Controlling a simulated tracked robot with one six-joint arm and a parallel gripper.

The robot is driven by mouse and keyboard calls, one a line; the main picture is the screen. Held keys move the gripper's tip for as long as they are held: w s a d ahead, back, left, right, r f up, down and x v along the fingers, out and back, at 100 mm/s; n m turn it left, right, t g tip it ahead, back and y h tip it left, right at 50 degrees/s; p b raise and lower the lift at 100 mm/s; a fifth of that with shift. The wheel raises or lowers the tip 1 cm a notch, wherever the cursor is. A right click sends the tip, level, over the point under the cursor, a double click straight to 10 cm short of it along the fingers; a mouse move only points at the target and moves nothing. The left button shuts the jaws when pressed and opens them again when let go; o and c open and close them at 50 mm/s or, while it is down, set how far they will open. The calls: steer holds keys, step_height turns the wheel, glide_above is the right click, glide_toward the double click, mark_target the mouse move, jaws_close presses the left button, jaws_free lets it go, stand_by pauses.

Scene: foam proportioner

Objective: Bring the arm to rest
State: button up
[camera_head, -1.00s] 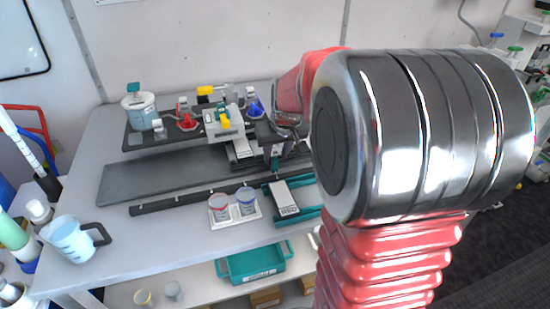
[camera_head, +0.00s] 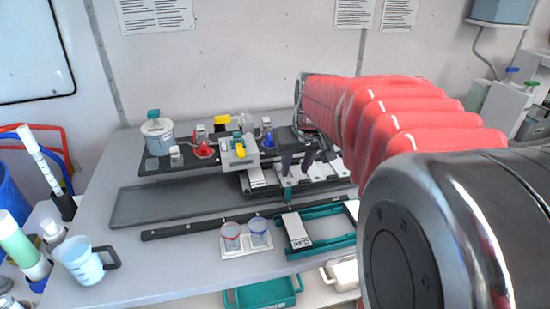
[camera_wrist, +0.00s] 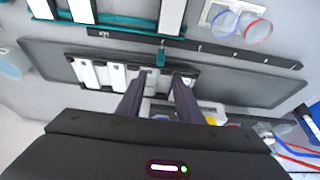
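My gripper (camera_head: 298,160) shows in the head view as two dark fingers over the bench fixture. In the wrist view the two dark fingers of my gripper (camera_wrist: 158,88) stand apart with nothing held between them. My red-sleeved arm fills the right of the head view, and its metal joint covers the lower right corner. The fingers are above a rack of white blocks (camera_wrist: 112,76). I cannot tell how high they are above it.
A grey worktable (camera_head: 190,236) carries a dark tray (camera_head: 175,203), a red cup (camera_head: 231,238), a blue cup (camera_head: 259,233), a teal frame (camera_head: 330,241) and a handled jug (camera_head: 82,262). A lidded tub (camera_head: 157,136) stands at the back left.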

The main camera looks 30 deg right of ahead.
stand_by(0.3)
steer(key=s+a+f+n+t+y, duration=0.1)
steer(key=s+a+f+n, duration=0.1)
steer(key=s+a, duration=1.5)
steer(key=shift+s+a+n, duration=0.25)
steer(key=shift+a+n, duration=0.15)
steer(key=shift+a, duration=0.9)
